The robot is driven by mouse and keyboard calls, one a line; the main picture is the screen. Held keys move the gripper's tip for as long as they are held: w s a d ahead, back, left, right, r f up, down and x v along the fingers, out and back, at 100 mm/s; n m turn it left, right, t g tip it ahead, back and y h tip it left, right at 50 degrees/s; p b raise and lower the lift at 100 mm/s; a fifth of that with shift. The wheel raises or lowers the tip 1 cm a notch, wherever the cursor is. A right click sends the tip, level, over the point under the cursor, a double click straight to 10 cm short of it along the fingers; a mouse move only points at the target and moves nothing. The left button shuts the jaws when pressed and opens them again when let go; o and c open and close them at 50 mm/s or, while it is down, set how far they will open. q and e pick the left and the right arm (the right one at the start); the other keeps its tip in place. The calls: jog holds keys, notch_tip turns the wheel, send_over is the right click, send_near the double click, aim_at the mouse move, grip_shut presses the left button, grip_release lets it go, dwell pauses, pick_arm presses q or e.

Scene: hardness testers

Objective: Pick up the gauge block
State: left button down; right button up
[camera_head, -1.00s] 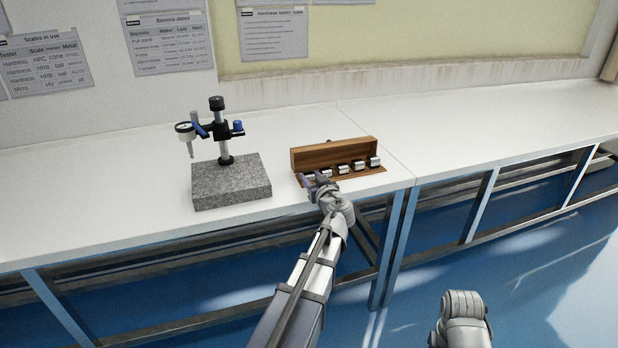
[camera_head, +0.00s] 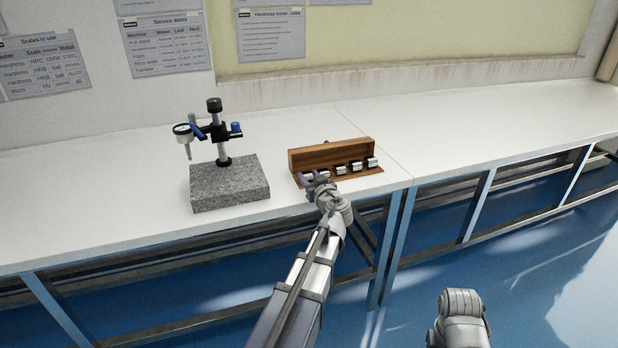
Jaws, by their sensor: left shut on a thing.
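Several small silver gauge blocks (camera_head: 356,166) sit in a row along the front of an open wooden case (camera_head: 332,155) on the white bench. My left gripper (camera_head: 313,177) is at the left end of the row, at the case's front edge. It is shut on a gauge block, which is mostly hidden by the fingers. I cannot tell whether that block is clear of the case. Of my right arm only a grey part shows at the bottom right; its gripper is out of view.
A granite comparator base (camera_head: 230,184) with a post and dial gauge (camera_head: 183,131) stands left of the case. The white bench top (camera_head: 470,125) is clear to the right. Paper charts hang on the wall behind.

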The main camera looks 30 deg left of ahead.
pick_arm(q)
notch_tip(320, 180, up, 9)
jog(key=p, duration=0.8)
jog(key=shift+r+p, duration=0.2)
jog(key=shift+p, duration=0.2)
pick_arm(e)
notch_tip(320, 180, up, 9)
jog(key=shift+r, duration=0.15)
